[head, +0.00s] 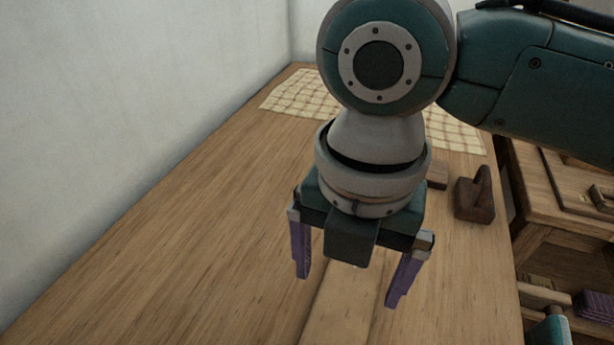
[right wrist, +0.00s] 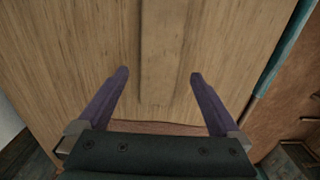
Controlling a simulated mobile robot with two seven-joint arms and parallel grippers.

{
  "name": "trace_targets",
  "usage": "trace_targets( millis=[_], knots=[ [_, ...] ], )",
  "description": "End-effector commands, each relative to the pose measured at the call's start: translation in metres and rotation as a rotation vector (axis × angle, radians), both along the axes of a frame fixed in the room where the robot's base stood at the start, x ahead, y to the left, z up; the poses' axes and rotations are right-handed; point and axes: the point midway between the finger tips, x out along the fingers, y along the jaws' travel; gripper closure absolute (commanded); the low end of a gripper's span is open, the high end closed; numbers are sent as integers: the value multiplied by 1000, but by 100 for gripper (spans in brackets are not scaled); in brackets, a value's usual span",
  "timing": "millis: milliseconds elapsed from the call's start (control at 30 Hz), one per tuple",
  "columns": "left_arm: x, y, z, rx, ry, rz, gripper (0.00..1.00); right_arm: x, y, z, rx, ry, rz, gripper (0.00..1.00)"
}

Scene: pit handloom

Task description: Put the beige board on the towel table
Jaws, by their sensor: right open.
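The beige board (head: 340,306) lies flat on the wooden table (head: 200,220), a narrow strip close in tone to the tabletop. My right gripper (head: 345,288) points down over the board, its purple fingers open and spread to either side of it. In the right wrist view, the board (right wrist: 162,60) runs between the open fingers, and nothing is gripped. I cannot tell the exact height of the fingertips above the board. A checked beige towel (head: 300,92) lies at the far end of this table, partly hidden by my right arm. My left gripper is not in view.
A dark brown wooden block with a handle (head: 475,198) stands near the table's right edge, with a smaller brown block (head: 437,175) beside it. A white wall (head: 130,90) borders the left. Wooden furniture (head: 560,190) stands right of the table. The table's left part is clear.

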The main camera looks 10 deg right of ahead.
Motion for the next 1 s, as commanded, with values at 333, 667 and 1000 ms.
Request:
trace_targets(
  millis=[333, 667, 1000],
  knots=[
    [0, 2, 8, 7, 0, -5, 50, 0, 0, 36, 0, 1, 0, 0],
    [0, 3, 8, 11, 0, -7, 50, -39, 42, 25, 227, 2, -470, 0],
    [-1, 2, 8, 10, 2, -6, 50, -88, -26, 19, 420, -1, -1858, 0]
  ],
)
